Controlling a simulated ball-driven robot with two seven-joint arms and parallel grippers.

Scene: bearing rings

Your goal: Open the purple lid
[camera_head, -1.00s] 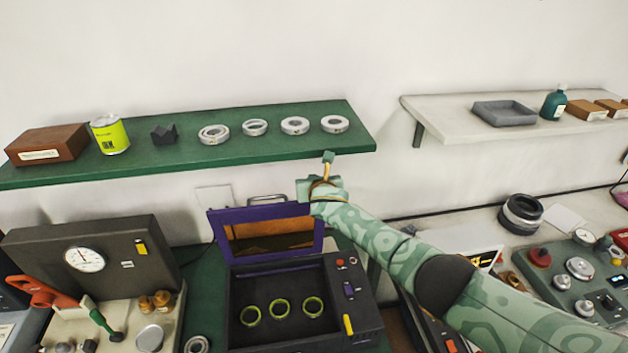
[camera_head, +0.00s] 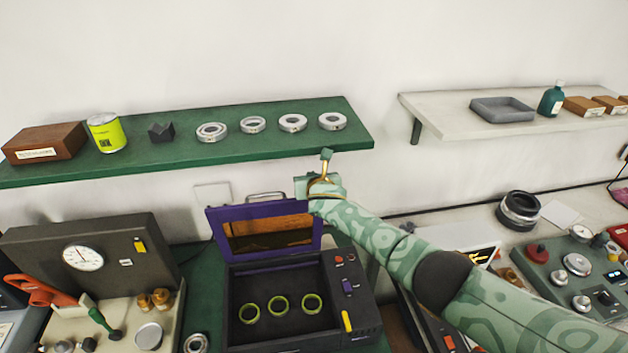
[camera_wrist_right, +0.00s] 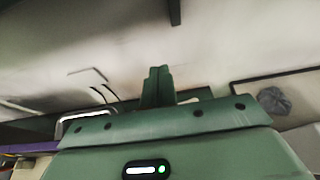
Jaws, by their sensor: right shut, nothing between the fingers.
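The purple lid (camera_head: 218,240) stands raised at the back of a dark box (camera_head: 237,290), with a brown window and a metal handle (camera_head: 266,196) on its top edge. The box is open, and three yellow-green rings (camera_head: 279,306) show inside it. My right gripper (camera_head: 326,155) is shut and empty, just right of the lid's upper right corner and below the green shelf's front edge. In the right wrist view its fingers (camera_wrist_right: 157,86) are together, with the metal handle (camera_wrist_right: 85,115) to their left. My left gripper is not in view.
A green shelf (camera_head: 200,158) above holds several silver rings, a yellow-green can (camera_head: 107,132) and a brown box (camera_head: 45,144). A gauge case (camera_head: 120,258) stands left of the dark box. A control panel (camera_head: 560,280) is at the right.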

